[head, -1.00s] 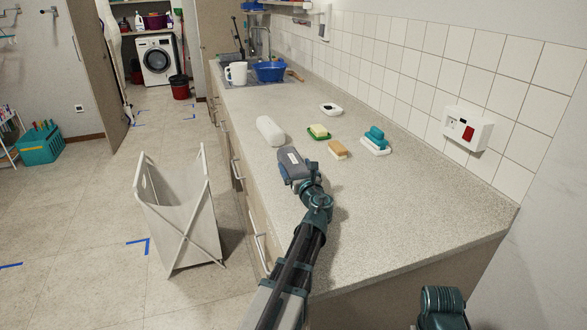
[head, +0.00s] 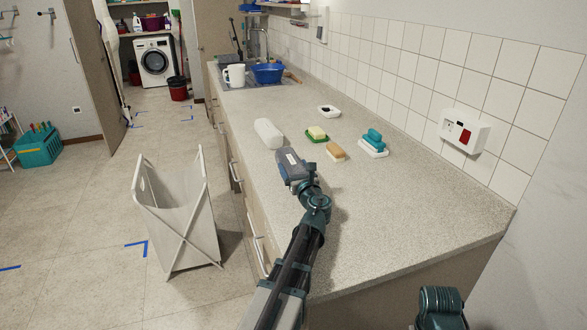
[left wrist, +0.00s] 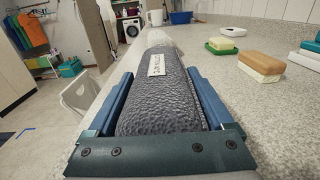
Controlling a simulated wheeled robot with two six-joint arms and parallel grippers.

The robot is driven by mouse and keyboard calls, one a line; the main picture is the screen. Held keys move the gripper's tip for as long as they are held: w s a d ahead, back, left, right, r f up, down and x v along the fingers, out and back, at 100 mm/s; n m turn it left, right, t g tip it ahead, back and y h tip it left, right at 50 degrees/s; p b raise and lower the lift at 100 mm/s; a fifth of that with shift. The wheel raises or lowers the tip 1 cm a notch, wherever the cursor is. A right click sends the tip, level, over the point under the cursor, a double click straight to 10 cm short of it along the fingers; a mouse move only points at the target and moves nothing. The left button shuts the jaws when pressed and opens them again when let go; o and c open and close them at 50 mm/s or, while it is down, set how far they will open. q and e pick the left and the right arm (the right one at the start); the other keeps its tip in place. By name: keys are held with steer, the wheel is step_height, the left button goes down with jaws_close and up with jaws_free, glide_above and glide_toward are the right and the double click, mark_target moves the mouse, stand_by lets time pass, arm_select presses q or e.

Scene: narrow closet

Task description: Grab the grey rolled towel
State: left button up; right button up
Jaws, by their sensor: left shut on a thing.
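The grey rolled towel (head: 289,160) has a pale label on top and lies along the counter's left part. It fills the middle of the left wrist view (left wrist: 158,100). My left gripper (left wrist: 162,88) is shut on it, with one blue finger along each side. In the head view the left gripper (head: 296,172) covers the towel's near end. I cannot tell whether the towel touches the counter. My right gripper is not in view; only a part of my right arm shows at the bottom right.
A white roll (head: 268,133) lies just beyond the towel. Soap and sponges (head: 336,152) on small dishes are to its right. A blue basin (head: 268,73) and white jug (head: 235,75) stand at the far sink. A hamper (head: 178,215) stands on the floor at left.

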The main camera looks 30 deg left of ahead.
arm_select(q)
step_height(320, 180, up, 4)
steer(key=p, duration=0.3)
steer(key=shift+f, duration=0.2)
steer(key=s+a, duration=0.8)
steer(key=a, duration=0.5)
steer(key=shift+s+a+r+p, duration=0.2)
steer(key=shift+s+r+p, duration=0.1)
steer(key=shift+s, duration=0.1)
